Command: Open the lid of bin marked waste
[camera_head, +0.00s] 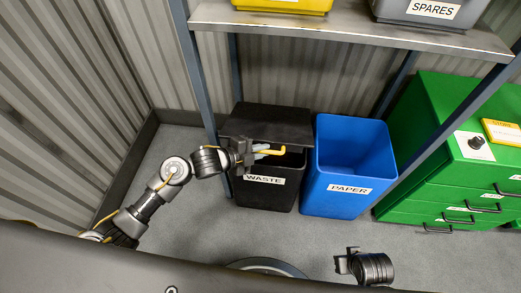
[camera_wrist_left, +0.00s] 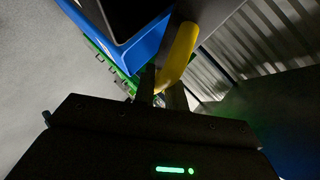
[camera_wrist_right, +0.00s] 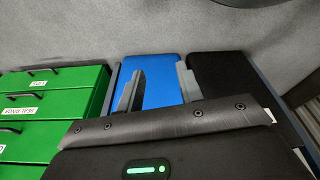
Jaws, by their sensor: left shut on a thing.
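The black waste bin (camera_head: 265,193) stands on the floor under the shelf, with a "WASTE" label (camera_head: 264,180) on its front. Its black lid (camera_head: 265,122) is tilted up at the front, and a dark gap shows between lid and bin rim. A yellow handle (camera_head: 271,152) sits at the lid's front edge. My left gripper (camera_head: 258,152) is shut on the handle; the yellow bar also shows between its fingers in the left wrist view (camera_wrist_left: 180,52). My right gripper (camera_head: 343,263) is open and empty, low in front of the bins; its spread fingers show in the right wrist view (camera_wrist_right: 158,88).
A blue open bin (camera_head: 348,192) labelled "PAPER" stands just right of the waste bin. A green drawer cabinet (camera_head: 430,195) is further right. A metal shelf (camera_head: 350,32) with blue-grey legs stands over the bins. The grey floor in front is clear.

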